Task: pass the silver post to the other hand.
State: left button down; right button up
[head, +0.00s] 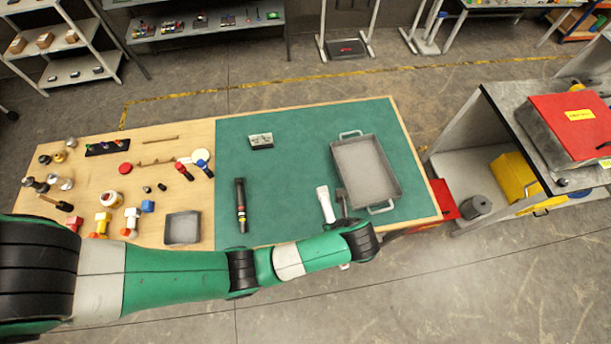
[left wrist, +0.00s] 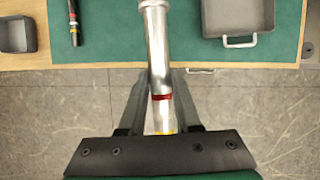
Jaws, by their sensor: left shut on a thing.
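The silver post (left wrist: 154,45) is a shiny cylinder with a wider collar at its far end and a red band lower down. My left gripper (left wrist: 161,88) is shut on it in the left wrist view, with the fingers on either side of the post near the red band. In the head view the post (head: 325,204) looks pale and shows at the front of the green mat, left of the grey tray. The left gripper (head: 342,203) is partly hidden there by my arm. My right gripper is in neither view.
A grey tray with handles (head: 366,172) lies right of the post on the green mat (head: 290,185). A dark banded cylinder (head: 240,206) lies left of it, and a small grey block (head: 261,141) behind. Several small parts and a small tray (head: 182,228) cover the wooden left side.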

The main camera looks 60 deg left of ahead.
pick_arm(q)
jog(key=w+d+f, duration=0.1)
jog(key=w+d, duration=0.1)
jog(key=d, duration=0.4)
jog(key=w+d+f, duration=0.2)
jog(key=w+d, duration=0.1)
jog(key=d, duration=0.3)
jog(key=shift+d, duration=0.2)
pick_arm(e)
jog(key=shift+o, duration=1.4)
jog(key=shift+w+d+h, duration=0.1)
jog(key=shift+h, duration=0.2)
